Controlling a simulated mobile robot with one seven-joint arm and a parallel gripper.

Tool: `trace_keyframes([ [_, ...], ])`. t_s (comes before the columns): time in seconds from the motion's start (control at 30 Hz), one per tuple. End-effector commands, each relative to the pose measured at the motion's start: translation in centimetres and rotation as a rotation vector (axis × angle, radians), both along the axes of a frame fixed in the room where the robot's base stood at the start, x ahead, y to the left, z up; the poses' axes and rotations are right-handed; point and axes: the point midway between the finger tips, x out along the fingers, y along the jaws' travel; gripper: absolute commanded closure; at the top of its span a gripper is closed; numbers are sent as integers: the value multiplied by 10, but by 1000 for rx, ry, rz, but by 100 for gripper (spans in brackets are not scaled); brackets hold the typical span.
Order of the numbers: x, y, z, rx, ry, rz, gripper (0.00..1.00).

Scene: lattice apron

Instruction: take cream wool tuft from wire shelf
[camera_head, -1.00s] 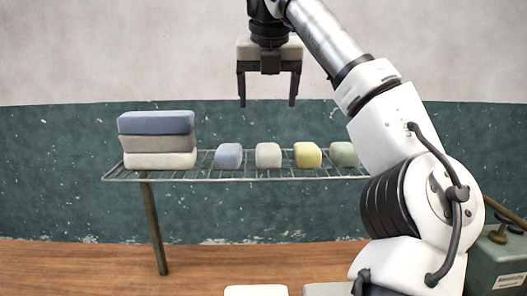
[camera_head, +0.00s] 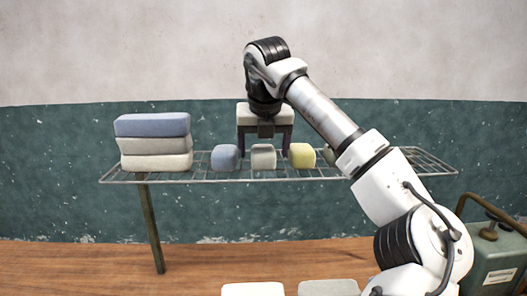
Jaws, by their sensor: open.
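The cream wool tuft (camera_head: 264,158) is a small pale rounded block on the wire shelf (camera_head: 215,177), between a blue tuft (camera_head: 225,158) and a yellow tuft (camera_head: 302,156). My gripper (camera_head: 265,149) points down and is open, with dark fingers to the left and right of the cream tuft in the picture. The fingertips come down close to tuft height, and their lower ends are partly hidden by the neighbouring tufts. I cannot tell whether they touch the cream tuft or stand behind it.
A stack of one blue and two pale blocks (camera_head: 155,142) stands on the shelf's left end. My arm hides most of a green tuft right of the yellow one. Pale blocks (camera_head: 253,289) show at the bottom edge. A green box (camera_head: 497,255) stands at the right.

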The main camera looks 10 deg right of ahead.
Motion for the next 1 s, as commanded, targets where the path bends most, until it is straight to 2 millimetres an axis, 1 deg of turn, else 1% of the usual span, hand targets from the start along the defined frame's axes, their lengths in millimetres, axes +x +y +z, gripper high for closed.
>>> trace_keyframes([
  [0.1,2,0,-5,0,-1,1,24],
  [0.3,2,0,-6,0,-1,0,24],
  [0.67,2,0,-6,0,0,0,71],
  [1.0,2,0,-4,0,-1,0,72],
])
